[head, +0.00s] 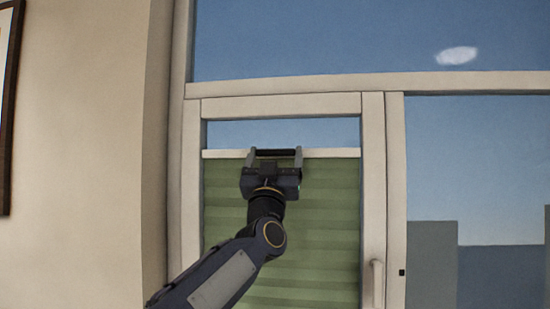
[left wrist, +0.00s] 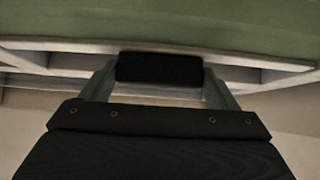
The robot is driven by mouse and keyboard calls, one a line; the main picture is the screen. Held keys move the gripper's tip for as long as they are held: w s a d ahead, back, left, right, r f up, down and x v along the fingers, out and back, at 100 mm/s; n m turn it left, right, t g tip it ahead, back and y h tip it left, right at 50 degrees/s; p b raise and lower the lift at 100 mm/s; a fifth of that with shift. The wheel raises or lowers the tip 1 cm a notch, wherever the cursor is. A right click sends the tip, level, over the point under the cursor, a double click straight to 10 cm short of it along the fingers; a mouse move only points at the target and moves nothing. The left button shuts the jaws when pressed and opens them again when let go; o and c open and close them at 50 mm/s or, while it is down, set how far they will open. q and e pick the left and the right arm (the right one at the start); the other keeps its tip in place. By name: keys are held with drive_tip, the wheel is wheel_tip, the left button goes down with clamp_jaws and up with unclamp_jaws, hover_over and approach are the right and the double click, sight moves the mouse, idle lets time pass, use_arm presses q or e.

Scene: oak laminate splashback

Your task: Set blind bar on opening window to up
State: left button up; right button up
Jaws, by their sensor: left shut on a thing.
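The blind bar (head: 225,154) is a pale horizontal rail along the upper edge of the green pleated blind (head: 300,230) in the opening window (head: 372,200). It sits high in the sash, with a strip of bare glass (head: 285,132) between it and the top frame. My left gripper (head: 273,154) is at the middle of the bar, shut on its black handle (head: 274,152). In the left wrist view the handle (left wrist: 160,69) lies between the two fingers, with the green blind (left wrist: 160,20) beyond. My right gripper is in neither view.
A window handle (head: 377,283) is low on the sash's right side. A fixed pane (head: 475,170) is on the right and another (head: 330,40) above. A bare wall (head: 85,150) and a dark picture frame (head: 12,100) are on the left.

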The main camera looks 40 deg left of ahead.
use_arm(q)
wheel_tip(320, 180, up, 5)
drive_tip(key=p, duration=0.4)
drive_tip(key=shift+s, duration=0.2)
drive_tip(key=o, duration=1.3)
drive_tip(key=shift+w, duration=0.1)
drive_tip(key=shift+f, duration=0.1)
drive_tip(key=b+v, duration=0.4)
drive_tip(key=v, duration=0.3)
drive_tip(key=shift+s+d+f, duration=0.2)
drive_tip(key=shift+f, duration=0.05)
